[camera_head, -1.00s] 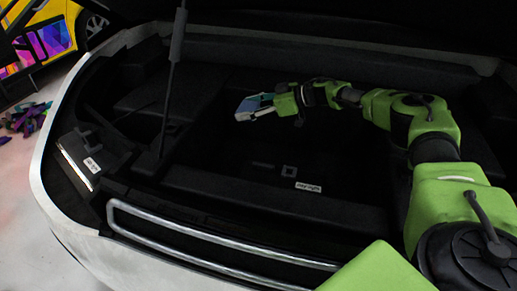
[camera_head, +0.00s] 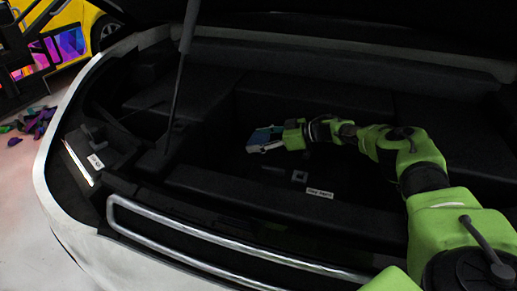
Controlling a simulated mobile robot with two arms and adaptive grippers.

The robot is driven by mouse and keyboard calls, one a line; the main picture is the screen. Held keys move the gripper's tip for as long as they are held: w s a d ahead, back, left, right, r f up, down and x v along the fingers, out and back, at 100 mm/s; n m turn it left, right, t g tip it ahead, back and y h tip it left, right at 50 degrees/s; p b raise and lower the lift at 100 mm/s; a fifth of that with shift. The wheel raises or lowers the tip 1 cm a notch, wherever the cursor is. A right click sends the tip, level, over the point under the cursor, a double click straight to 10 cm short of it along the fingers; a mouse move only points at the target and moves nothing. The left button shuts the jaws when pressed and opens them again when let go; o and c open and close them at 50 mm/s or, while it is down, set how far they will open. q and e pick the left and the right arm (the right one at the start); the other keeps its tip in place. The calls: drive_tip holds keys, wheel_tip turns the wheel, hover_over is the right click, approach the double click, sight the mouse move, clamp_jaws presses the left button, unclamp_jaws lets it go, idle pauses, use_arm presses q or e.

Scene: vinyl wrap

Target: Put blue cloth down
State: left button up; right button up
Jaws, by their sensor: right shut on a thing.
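My right arm reaches in from the right, over the dark open compartment of a white car. Its gripper (camera_head: 264,141) is low inside the compartment, near the middle of the picture. It is shut on a small blue cloth (camera_head: 261,134), of which only a little shows at the fingers. I cannot tell whether the cloth touches the compartment floor. My left gripper is not in view.
A silver rail (camera_head: 215,240) runs along the compartment's front edge. A thin dark strut (camera_head: 181,80) stands to the left of the gripper. A small white label (camera_head: 319,193) lies in front of the gripper. A yellow car (camera_head: 75,33) is at the upper left.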

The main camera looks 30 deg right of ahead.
sight(258, 159)
wheel_tip(258, 159, down, 3)
drive_tip(key=shift+r+b, duration=0.1)
drive_tip(key=shift+b, duration=0.6)
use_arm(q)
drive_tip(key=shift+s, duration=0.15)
use_arm(e)
drive_tip(key=shift+f+b, duration=0.45)
drive_tip(key=shift+f, duration=0.25)
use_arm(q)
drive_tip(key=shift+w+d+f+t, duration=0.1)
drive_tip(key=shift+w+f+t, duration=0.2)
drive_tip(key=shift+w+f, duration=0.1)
use_arm(e)
drive_tip(key=o, duration=1)
drive_tip(key=shift+s+a, duration=0.1)
drive_tip(key=shift+s, duration=0.05)
drive_tip(key=shift+f, duration=0.1)
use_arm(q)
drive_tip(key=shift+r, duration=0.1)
